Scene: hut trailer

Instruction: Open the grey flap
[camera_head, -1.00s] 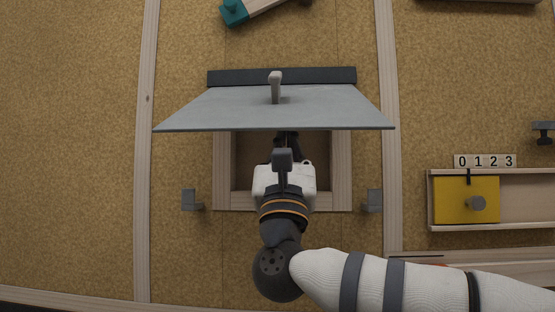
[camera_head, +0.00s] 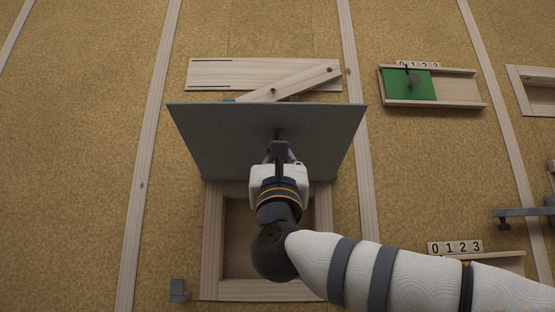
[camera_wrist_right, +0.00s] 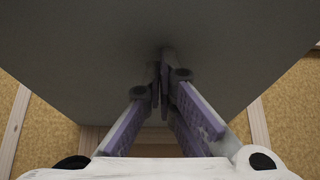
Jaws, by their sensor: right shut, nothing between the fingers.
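The grey flap (camera_head: 220,140) is swung up above a square wooden frame (camera_head: 212,250). Its inner face shows, and its wide free edge is at the top. The recess (camera_head: 240,245) inside the frame is uncovered, partly hidden behind my arm. My right gripper (camera_head: 279,145) is shut and empty in front of the inner face. In the right wrist view the fingertips (camera_wrist_right: 160,75) are close to the flap's grey surface (camera_wrist_right: 80,60); I cannot tell if they touch. The flap's handle is hidden. My left gripper is out of view.
A small grey latch (camera_head: 179,291) is at the frame's lower left. A wooden bar (camera_head: 290,83) on a plank (camera_head: 225,72) lies behind the flap. A green sliding panel (camera_head: 405,86) is at upper right. The board left of the flap is mostly clear.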

